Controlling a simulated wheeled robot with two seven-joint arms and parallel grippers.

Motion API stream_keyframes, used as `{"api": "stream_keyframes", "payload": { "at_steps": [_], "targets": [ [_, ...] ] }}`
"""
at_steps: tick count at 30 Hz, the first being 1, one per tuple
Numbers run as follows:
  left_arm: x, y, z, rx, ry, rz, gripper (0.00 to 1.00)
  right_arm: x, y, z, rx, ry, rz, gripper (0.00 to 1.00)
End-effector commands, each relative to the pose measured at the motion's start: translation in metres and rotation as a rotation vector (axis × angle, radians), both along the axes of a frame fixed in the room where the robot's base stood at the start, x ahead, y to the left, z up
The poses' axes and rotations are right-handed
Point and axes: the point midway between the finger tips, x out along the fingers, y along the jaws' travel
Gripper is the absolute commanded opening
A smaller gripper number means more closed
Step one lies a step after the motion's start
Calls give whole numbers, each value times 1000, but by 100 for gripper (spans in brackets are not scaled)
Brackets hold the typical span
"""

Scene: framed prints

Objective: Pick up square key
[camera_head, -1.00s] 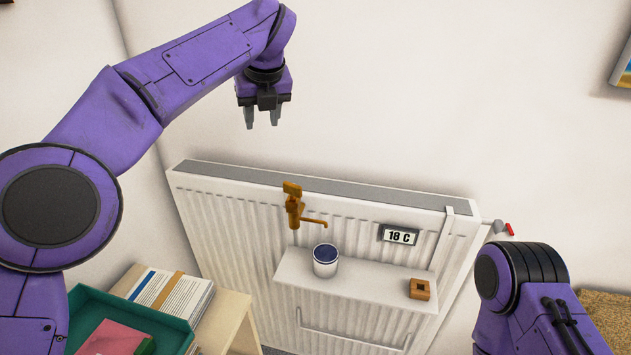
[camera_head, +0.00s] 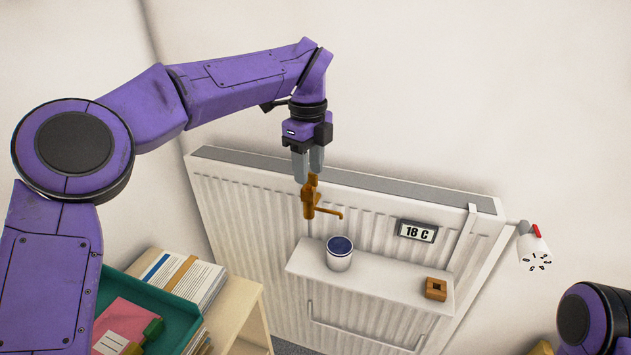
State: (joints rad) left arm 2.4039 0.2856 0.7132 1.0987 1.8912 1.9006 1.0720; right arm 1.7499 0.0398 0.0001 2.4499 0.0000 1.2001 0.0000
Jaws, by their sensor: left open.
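A small brass-brown block with a square hole (camera_head: 436,289), which looks like the square key, sits at the right end of the white shelf (camera_head: 385,287) on the radiator. My left gripper (camera_head: 309,174) points down, open and empty, up and to the left of that block. Its fingertips appear just over the top of an orange-brown tap-like fitting (camera_head: 309,200) with a bent spout at the radiator front; I cannot tell whether they touch it. My right gripper is out of view; only part of my right arm shows at the lower right.
A white cup with a dark blue top (camera_head: 339,254) stands on the shelf below the spout. An "18 C" display (camera_head: 417,231) is on the radiator (camera_head: 240,200). A valve knob (camera_head: 533,245) is at right. A green tray (camera_head: 178,330) and papers (camera_head: 190,280) lie at lower left.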

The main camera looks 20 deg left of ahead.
Motion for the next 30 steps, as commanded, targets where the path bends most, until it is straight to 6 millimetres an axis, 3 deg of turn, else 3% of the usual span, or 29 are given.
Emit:
{"api": "stream_keyframes", "payload": {
  "at_steps": [4,10,11,12,15,25,30],
  "targets": [
    [0,1,-17,0,-1,1,43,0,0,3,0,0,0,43],
    [0,1,-19,0,-3,1,43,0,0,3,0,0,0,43],
    [0,1,-19,0,-3,1,39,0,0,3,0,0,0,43],
    [0,0,-19,0,-3,1,26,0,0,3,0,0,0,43],
    [0,0,-19,0,-3,0,0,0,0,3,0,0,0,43],
    [1,0,-18,0,-3,0,0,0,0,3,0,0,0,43],
    [1,0,-2,0,-5,1,0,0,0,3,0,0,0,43]
  ]
}}
